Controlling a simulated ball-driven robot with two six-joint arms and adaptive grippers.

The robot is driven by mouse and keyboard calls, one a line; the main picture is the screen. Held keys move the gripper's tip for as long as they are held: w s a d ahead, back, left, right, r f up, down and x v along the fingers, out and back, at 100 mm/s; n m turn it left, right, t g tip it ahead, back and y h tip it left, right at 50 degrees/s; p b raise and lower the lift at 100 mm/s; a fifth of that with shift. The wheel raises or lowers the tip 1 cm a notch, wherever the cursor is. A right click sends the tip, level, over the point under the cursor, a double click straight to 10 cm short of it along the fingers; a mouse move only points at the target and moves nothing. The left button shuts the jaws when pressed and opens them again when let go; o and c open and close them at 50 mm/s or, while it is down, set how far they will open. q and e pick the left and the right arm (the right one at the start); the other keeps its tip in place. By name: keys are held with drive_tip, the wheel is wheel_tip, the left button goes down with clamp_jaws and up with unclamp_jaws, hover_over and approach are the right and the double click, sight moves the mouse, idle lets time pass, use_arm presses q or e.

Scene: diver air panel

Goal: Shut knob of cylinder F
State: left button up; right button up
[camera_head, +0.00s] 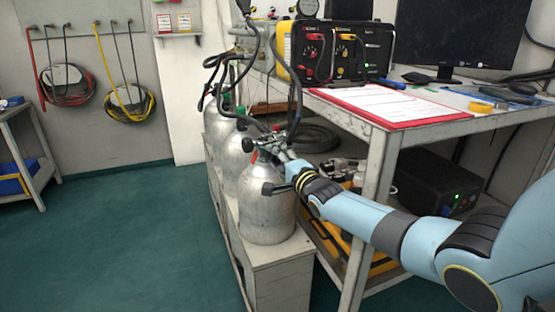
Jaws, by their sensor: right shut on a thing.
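Several silver cylinders stand in a row in the camera_head view. The nearest silver cylinder (266,218) stands at the front end of the row. I see no readable letter on it, so I cannot tell which cylinder is F. My right gripper (270,150) reaches in from the right over the top of this cylinder. Its fingers are closed at the valve there, on what looks like the knob, which they mostly hide. A small red part (254,157) shows just left of the fingers. My left gripper is not in view.
The cylinders stand on a light rack (282,256). Black hoses run from their tops to the air panel (335,50). A workbench with a red clipboard (390,104) stands to the right, close above my right arm. The green floor (130,240) at the left is clear.

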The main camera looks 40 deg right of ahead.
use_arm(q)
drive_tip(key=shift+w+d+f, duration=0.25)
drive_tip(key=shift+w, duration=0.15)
use_arm(e)
drive_tip(key=shift+s+f+m, duration=0.1)
drive_tip(key=shift+f+m, duration=0.15)
drive_tip(key=shift+m, duration=0.95)
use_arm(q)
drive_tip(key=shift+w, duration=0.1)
use_arm(e)
drive_tip(key=shift+a, duration=0.1)
drive_tip(key=o, duration=0.8)
drive_tip(key=shift+c, duration=0.2)
drive_tip(key=o, duration=0.4)
drive_tip(key=shift+r, duration=0.1)
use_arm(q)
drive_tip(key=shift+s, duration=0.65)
